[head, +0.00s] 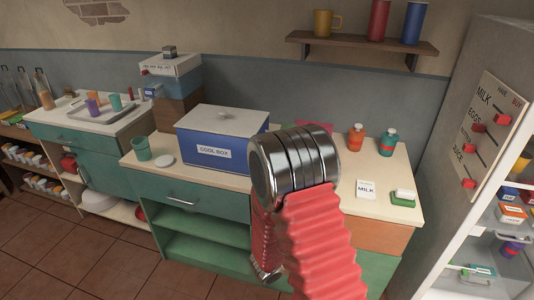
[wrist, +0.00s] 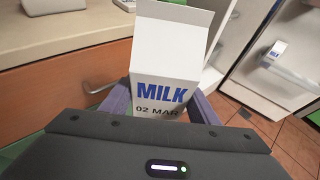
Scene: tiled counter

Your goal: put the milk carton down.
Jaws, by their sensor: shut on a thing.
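The white milk carton (wrist: 172,50), with blue "MILK" and "02 MAR" on its face, stands nearly upright in the wrist view. My gripper (wrist: 160,103) is shut on it, with a purple finger at each side of its lower part. The carton's bottom is hidden behind the gripper body. The carton is beside the counter's front, with the counter top (wrist: 75,32) to its left. In the head view my arm hides the gripper, and I cannot make out the held carton.
A white "MILK" card (head: 366,189) and a green-and-white item (head: 403,198) lie at the counter's right end. Orange (head: 356,137) and teal (head: 388,142) bottles stand behind. A blue cool box (head: 222,140) fills the middle. An open fridge (head: 490,240) stands right.

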